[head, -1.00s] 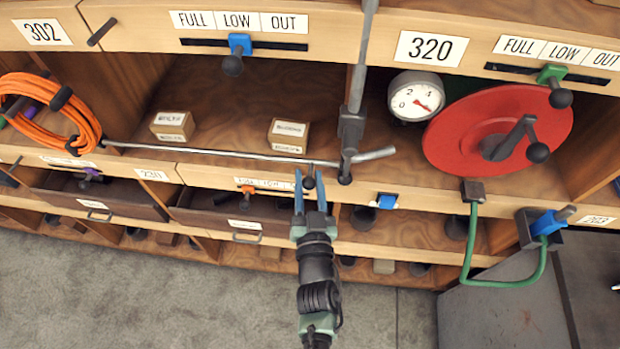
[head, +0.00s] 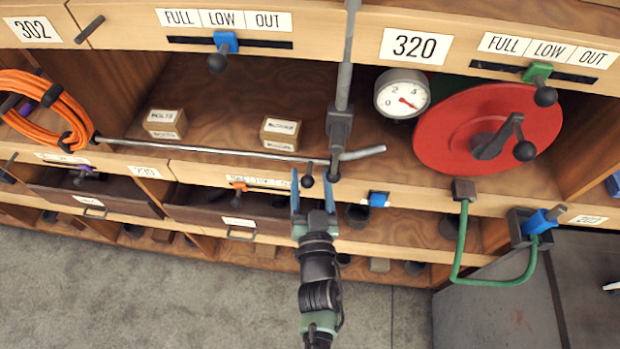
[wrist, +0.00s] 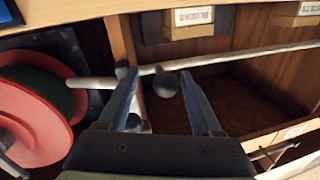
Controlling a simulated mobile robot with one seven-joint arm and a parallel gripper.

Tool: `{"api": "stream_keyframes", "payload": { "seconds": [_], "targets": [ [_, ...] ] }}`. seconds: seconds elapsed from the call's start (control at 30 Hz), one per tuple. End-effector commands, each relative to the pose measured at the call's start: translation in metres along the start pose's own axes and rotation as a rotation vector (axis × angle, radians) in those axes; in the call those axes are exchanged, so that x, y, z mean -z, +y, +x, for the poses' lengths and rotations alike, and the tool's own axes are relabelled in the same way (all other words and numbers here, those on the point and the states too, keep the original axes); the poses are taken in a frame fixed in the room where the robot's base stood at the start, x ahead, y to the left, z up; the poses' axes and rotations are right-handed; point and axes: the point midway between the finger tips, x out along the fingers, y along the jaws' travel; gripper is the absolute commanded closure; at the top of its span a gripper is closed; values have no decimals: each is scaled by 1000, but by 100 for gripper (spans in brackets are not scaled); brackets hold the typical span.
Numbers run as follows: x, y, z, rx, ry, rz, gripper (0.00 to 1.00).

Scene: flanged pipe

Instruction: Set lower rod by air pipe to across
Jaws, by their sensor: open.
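A long thin grey rod (head: 220,152) lies nearly level along the front of the shelf, its right end by a vertical grey pipe (head: 343,75). A dark ball knob (head: 307,181) hangs near that end. In the wrist view the rod (wrist: 245,53) crosses beyond my fingers and the knob (wrist: 166,84) shows between them. My gripper (head: 313,175) is open, its blue fingers either side of the knob; contact cannot be told. A short grey handle (head: 363,153) sticks out right at the pipe's foot.
A red disc with a crank (head: 450,130) and a gauge (head: 402,94) stand right of the pipe. A coiled orange hose (head: 65,110) is at the left. Two small boxes (head: 280,133) sit behind the rod. The floor (head: 150,290) in front is clear.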

Motion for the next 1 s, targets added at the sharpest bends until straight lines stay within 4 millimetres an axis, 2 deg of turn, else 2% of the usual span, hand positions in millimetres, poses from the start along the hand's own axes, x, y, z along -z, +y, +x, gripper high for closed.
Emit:
{"api": "stream_keyframes", "payload": {
  "seconds": [0.27,0.37,0.8,1.0],
  "targets": [
    [-1,-1,-8,3,0,0,34],
    [-2,-1,-21,3,-1,0,34],
    [-3,0,-101,1,-2,1,34],
    [-2,0,-123,0,-1,1,34]
  ]
}}
